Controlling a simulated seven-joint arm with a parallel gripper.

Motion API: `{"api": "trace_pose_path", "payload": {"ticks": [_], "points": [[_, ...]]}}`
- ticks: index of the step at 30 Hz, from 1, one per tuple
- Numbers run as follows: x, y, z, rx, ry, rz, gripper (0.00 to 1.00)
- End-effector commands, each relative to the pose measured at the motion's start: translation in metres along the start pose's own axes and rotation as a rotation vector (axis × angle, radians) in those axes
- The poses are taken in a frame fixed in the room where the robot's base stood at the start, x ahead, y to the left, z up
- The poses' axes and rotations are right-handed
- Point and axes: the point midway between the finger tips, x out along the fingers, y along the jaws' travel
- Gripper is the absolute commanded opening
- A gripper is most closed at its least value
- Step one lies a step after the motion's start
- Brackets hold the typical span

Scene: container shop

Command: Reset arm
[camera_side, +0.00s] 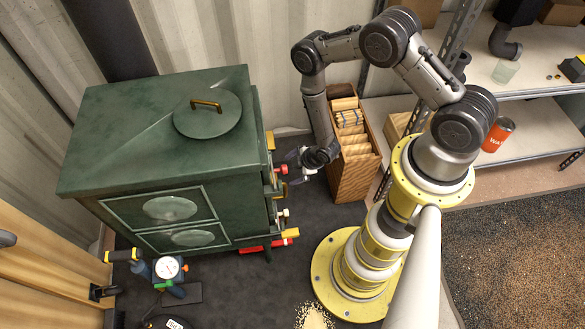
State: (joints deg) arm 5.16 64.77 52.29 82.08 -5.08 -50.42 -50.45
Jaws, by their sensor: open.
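My arm rises from its yellow base at the right of the middle and folds over, with the wrist hanging down. My gripper (303,165) is open at the end of the wrist, pointing left toward the front of the green stove (130,130). It is close to a small red knob (282,170) on the stove's front; I cannot tell whether it touches. Nothing shows between the fingers, though they are small and partly blurred in this view.
A wooden crate (352,180) stands just right of my gripper. Metal shelves (540,75) with an orange can (497,134) are at the right. Tools and a pressure gauge (168,268) lie on the floor at lower left. The dark floor between stove and base is mostly clear.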

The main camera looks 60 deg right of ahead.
Motion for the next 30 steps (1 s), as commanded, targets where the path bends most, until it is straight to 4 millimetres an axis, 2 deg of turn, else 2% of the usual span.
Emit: {"api": "trace_pose_path", "payload": {"ticks": [7, 9, 11, 14, 18, 21, 24, 29, 30], "points": [[0.000, 0.001, 0.000, 0.000, 0.000, 0.001, 1.00], [-0.001, 0.007, -0.002, -0.004, -0.005, 0.006, 1.00], [-0.002, 0.021, -0.007, -0.012, -0.017, 0.018, 1.00], [-0.013, 0.064, -0.020, -0.036, -0.060, 0.045, 1.00], [-0.051, 0.143, -0.045, -0.065, -0.142, 0.065, 1.00], [-0.088, 0.181, -0.068, -0.051, -0.161, 0.055, 1.00], [-0.132, 0.206, -0.098, 0.005, -0.145, 0.044, 1.00], [-0.207, 0.226, -0.141, 0.132, -0.106, 0.028, 1.00], [-0.228, 0.228, -0.150, 0.163, -0.096, 0.025, 1.00]]}}
